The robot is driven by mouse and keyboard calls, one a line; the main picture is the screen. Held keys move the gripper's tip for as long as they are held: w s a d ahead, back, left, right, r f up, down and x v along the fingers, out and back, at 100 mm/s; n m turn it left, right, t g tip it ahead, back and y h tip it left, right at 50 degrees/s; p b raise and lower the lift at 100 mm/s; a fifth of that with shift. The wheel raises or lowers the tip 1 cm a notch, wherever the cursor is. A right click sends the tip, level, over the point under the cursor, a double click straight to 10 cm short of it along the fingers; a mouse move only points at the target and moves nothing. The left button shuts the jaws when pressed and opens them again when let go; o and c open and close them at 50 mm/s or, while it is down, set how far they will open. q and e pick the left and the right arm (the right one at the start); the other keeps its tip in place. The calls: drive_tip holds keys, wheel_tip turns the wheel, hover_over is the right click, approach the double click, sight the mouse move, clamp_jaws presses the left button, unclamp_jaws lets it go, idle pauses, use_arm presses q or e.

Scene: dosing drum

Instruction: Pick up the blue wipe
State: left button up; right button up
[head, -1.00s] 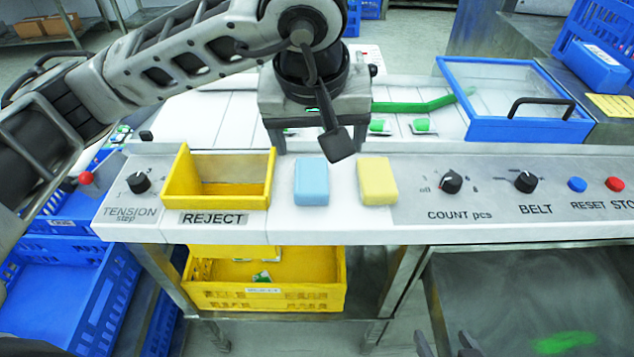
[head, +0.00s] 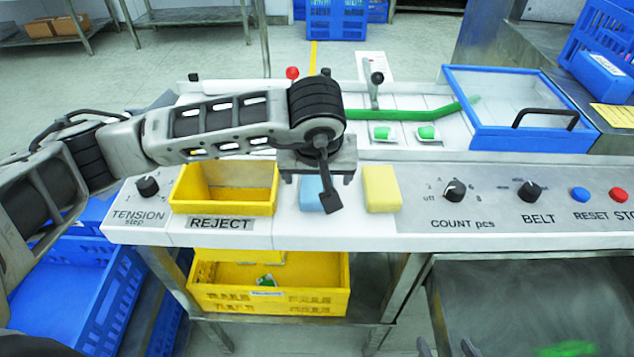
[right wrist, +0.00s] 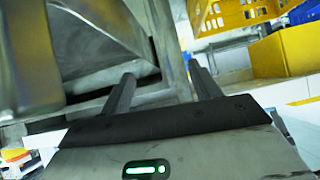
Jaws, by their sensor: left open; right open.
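The blue wipe (head: 311,194) lies on the white ledge between the yellow reject bin and a yellow wipe (head: 381,188). My left gripper (head: 317,180) is over the blue wipe in the head view, pointing down, and hides much of it. It is open; whether its fingers are beside the wipe or still above it cannot be told. My right gripper (right wrist: 162,90) shows in the right wrist view, open with nothing between its fingers. In the head view only dark tips of it show at the bottom edge.
The yellow reject bin (head: 225,205) stands left of the blue wipe. The control panel with knobs (head: 455,190) and buttons lies to the right. Behind are the belt with green-white packets (head: 428,133), a green guide bar (head: 405,114) and a blue-framed clear cover (head: 517,140).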

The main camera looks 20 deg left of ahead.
sight(317, 182)
use_arm(q)
drive_tip(key=shift+x, duration=1.5)
drive_tip(key=shift+f, duration=0.1)
drive_tip(key=c, duration=1.1)
